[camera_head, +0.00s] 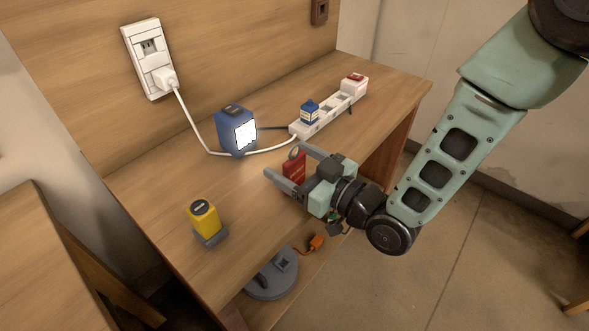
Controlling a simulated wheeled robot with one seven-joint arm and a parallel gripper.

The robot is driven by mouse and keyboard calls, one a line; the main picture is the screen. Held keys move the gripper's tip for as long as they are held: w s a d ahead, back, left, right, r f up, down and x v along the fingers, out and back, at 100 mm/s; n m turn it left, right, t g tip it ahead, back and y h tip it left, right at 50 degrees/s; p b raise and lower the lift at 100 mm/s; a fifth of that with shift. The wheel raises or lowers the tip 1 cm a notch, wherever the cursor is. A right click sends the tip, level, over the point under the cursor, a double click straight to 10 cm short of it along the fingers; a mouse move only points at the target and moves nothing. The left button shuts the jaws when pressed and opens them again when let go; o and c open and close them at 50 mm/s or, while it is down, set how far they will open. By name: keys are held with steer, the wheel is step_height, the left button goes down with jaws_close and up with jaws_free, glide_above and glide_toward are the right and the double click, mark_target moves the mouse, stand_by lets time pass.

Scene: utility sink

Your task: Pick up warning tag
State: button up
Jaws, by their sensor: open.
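The warning tag appears to be the small red flat piece (294,167) on the wooden worktop, near its front edge. A small ring shape shows at its top. My gripper (286,160) reaches in from the right, low over the worktop. It is open, with one finger on each side of the red tag. I cannot tell whether either finger touches it. The gripper body hides part of the tag's lower right side.
A white power strip (329,116) with a blue plug (309,110) lies behind my gripper. A blue box (232,133) stands behind left, beside a white cord from the wall outlet (147,48). A yellow device (204,219) stands front left. A grey round object (273,279) sits below.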

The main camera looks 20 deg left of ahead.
steer(key=c, duration=1.1)
steer(key=shift+o, duration=0.2)
steer(key=shift+r, duration=0.15)
step_height(320, 180, up, 10)
steer(key=shift+f, duration=0.1)
